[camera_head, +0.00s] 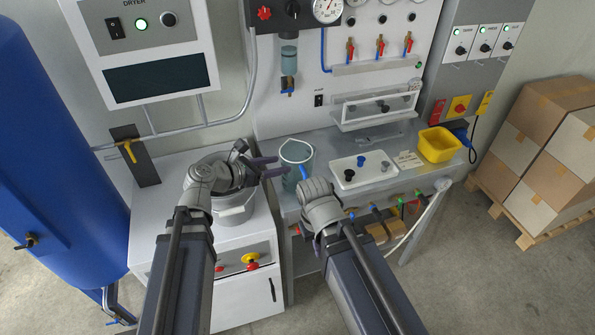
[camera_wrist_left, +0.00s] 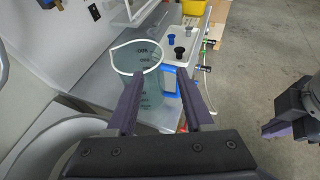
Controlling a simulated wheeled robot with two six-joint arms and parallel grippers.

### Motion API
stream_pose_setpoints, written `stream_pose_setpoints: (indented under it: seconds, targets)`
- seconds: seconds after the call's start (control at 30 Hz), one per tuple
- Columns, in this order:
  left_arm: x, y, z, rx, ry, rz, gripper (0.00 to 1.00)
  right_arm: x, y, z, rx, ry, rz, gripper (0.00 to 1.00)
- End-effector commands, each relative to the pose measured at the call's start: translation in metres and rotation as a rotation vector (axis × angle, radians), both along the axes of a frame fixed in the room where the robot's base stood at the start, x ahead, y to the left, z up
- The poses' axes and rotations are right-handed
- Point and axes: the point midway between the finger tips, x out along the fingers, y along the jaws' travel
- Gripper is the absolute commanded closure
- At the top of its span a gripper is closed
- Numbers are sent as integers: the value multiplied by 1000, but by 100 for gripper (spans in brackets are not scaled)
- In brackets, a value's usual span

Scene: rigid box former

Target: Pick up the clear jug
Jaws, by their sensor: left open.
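The clear jug (camera_head: 293,153) is bluish, with a white rim and a blue handle (camera_head: 304,172). It stands upright near the left end of the grey bench. My left gripper (camera_head: 262,160) is open and empty, just left of the jug. In the left wrist view the jug (camera_wrist_left: 140,62) is ahead of my left gripper (camera_wrist_left: 160,92). The blue handle (camera_wrist_left: 170,80) shows between the fingertips, and the left finger overlaps the jug's body. My right gripper (camera_head: 318,195) is right of and nearer than the jug; its fingers are hidden in the head view. It partly shows in the left wrist view.
A white tray (camera_head: 348,183) with small knobs lies right of the jug. A yellow bin (camera_head: 438,145) is further right. A round grey pot (camera_head: 236,214) is beneath my left gripper on the white cabinet (camera_head: 160,240). The panel wall stands behind the bench.

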Motion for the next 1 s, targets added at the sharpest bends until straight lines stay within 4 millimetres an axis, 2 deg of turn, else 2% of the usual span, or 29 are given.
stream_pose_setpoints:
  seconds: [0.13,0.5,0.83,1.0]
  targets:
    - [6,-6,-5,0,0,-2,48,0,0,-5,0,0,1,100]
    - [39,-44,-27,2,-1,-4,48,1,0,-26,0,-2,-1,100]
    - [43,-49,-29,2,-1,-3,48,1,0,-29,-1,-3,-2,100]
    - [56,-59,-39,3,-2,-5,48,1,0,-39,-1,-3,-2,100]
